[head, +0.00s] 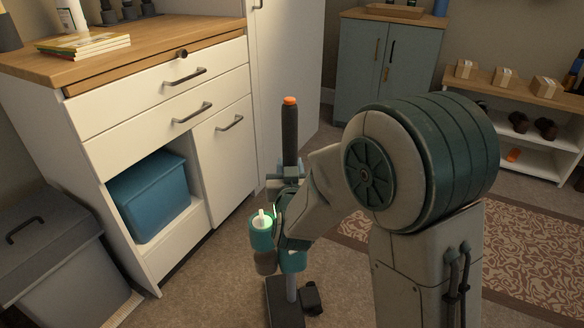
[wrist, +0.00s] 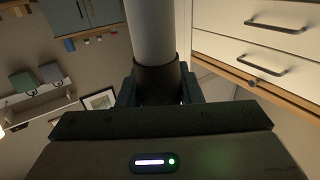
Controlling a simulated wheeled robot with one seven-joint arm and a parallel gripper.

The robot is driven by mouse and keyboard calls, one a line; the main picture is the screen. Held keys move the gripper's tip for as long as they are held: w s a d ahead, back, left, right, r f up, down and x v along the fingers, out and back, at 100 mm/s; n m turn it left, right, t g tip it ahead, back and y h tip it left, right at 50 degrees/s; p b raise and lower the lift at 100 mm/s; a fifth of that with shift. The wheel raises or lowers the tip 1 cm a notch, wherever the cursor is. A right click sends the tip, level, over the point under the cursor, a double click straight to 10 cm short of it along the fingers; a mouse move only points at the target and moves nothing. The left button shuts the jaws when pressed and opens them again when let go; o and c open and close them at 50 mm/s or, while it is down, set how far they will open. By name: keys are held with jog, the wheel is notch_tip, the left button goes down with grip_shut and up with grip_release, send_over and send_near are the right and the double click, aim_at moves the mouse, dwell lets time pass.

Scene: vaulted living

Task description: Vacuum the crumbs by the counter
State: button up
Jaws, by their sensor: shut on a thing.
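A stick vacuum stands upright beside the counter in the head view, with a dark handle (head: 290,135) tipped in orange. Its teal body (head: 261,236) has a green-lit ring, and its dark floor head (head: 285,302) is on the carpet. In the wrist view, my gripper (wrist: 157,92) is shut around a dark collar on the vacuum's pale tube (wrist: 150,32). My arm hides part of the vacuum in the head view. The white counter (head: 160,115) with a wooden top is to the left.
A grey lidded bin (head: 65,255) stands at the left against the counter. A blue tub (head: 148,195) sits in the counter's open lower bay. A patterned rug (head: 525,245) lies at the right, before a low shelf (head: 520,85) with boxes and shoes. A blue-grey cabinet (head: 388,65) stands behind.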

aim_at(291, 141)
notch_tip(291, 141, up, 3)
jog(key=shift+w+d+f+p, duration=0.15)
jog(key=shift+p, duration=0.25)
jog(key=shift+r+p, duration=1.3)
jog(key=shift+r, duration=0.95)
